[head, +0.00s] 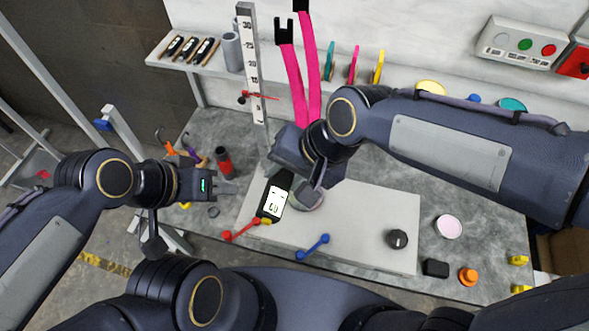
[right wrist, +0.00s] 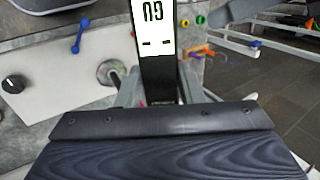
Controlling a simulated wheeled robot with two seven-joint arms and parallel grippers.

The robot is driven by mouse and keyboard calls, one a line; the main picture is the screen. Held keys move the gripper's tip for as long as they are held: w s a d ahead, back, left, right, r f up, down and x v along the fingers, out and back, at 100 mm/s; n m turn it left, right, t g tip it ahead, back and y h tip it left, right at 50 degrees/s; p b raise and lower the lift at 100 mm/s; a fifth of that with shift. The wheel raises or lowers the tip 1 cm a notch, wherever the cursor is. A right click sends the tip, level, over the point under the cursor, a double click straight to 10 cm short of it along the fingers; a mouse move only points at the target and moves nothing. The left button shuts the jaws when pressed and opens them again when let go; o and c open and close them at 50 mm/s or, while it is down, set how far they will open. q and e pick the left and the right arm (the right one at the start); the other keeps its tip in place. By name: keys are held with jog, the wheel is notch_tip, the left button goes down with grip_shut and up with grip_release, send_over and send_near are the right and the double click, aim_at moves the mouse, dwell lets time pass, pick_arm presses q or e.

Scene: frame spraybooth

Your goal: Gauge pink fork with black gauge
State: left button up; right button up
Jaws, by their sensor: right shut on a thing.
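The pink fork (head: 313,75) stands upright at the back of the bench, its two long legs tipped with black ends at the top. Its lower end is hidden behind my right arm. The black gauge (head: 264,206), with a white display, is in my right gripper (head: 288,181), over the light plate and in front of the fork, apart from its legs. In the right wrist view the black gauge (right wrist: 158,78) sits between the fingers of the right gripper (right wrist: 160,92). My left gripper (head: 228,184) is open and empty, to the left of the gauge.
A graduated post (head: 250,75) stands left of the fork. A shelf (head: 210,58) holds several dark devices. A red-black bottle (head: 224,160) stands behind my left gripper.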

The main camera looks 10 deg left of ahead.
jog(key=shift+w+d, duration=0.15)
jog(key=shift+w, duration=2.45)
jog(key=shift+w+p, duration=0.4)
jog(key=shift+w, duration=0.55)
dwell(0.6)
jog(key=shift+s, duration=4.05)
jog(key=shift+w, duration=0.15)
